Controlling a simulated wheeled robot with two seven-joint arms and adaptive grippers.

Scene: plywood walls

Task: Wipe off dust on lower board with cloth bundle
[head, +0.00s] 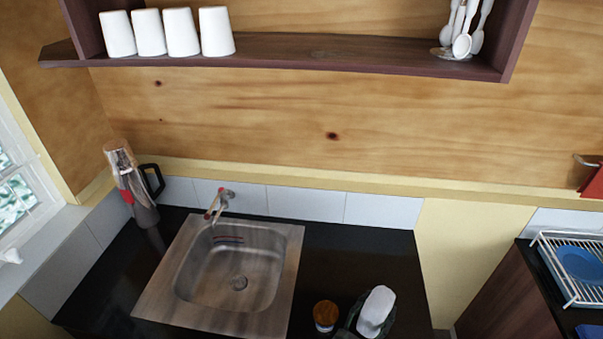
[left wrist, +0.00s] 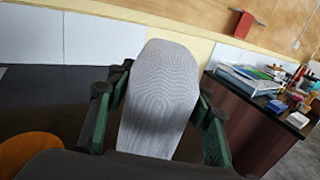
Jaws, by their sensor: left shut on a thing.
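A white cloth bundle (head: 377,307) is in the lower right of the head view, above the dark counter. My left gripper (head: 364,318) is shut on it. In the left wrist view the cloth bundle (left wrist: 160,98) looks pale grey, rounded and upright, with the dark green fingers (left wrist: 158,112) on both sides of it. A dark brown wall shelf's lower board (head: 330,55) spans the top of the head view, well away from the cloth. I cannot make out dust on it. My right gripper is not in view.
White cups (head: 182,32) and a holder of white utensils (head: 461,38) stand on the shelf. A steel sink (head: 238,268) with a tap (head: 219,203), a kettle (head: 133,187) and a brown-lidded jar (head: 325,315) are on the counter. A dish rack (head: 575,268) stands at right.

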